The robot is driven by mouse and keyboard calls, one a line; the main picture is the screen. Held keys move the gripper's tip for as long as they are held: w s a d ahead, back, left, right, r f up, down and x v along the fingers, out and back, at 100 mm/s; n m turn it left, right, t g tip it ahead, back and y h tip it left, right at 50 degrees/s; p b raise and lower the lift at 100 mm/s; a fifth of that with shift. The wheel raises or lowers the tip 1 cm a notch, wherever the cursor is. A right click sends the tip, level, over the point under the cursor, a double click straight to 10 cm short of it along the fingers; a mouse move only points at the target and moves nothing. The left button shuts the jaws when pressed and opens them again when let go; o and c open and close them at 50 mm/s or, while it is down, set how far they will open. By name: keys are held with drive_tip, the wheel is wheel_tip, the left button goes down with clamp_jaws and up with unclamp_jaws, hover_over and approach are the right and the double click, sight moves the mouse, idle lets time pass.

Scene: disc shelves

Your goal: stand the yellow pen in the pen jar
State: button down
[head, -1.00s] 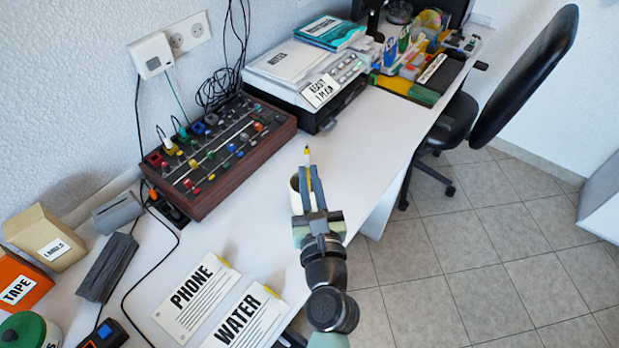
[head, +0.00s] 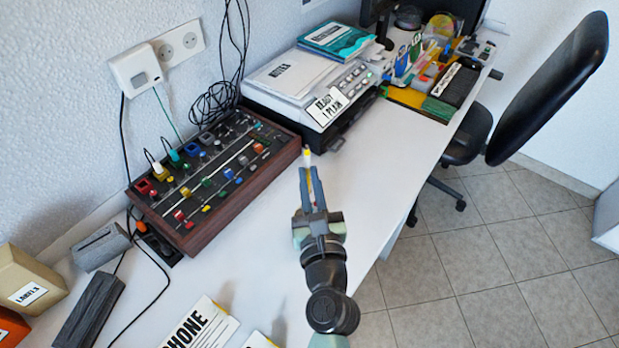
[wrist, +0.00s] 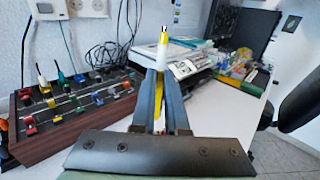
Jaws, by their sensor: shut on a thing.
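My gripper (head: 309,172) is shut on the yellow pen (head: 307,153), over the white desk. The pen's yellow end with a pale tip sticks out past the fingertips. In the wrist view the pen (wrist: 162,50) stands lengthwise between the two fingers (wrist: 160,75), roughly upright in the picture, with a bare stretch visible above them. I cannot make out the pen jar in either current view. It may be hidden behind my gripper.
A mixer with coloured knobs (head: 196,222) lies to the left. A printer (head: 312,92) stands ahead, with a tray of stationery (head: 420,100) beyond it. The white desk (head: 365,160) is clear right of my gripper. A black chair (head: 560,85) stands at its right edge.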

wheel_tip(320, 180, down, 8)
drive_tip(key=b, duration=0.7)
drive_tip(key=shift+f, duration=0.2)
drive_tip(key=c, duration=0.9)
unclamp_jaws()
drive_tip(key=shift+o, duration=0.2)
drive_tip(key=s+d+b, duration=0.2)
drive_tip(key=s, duration=1)
drive_tip(key=shift+s, duration=0.35)
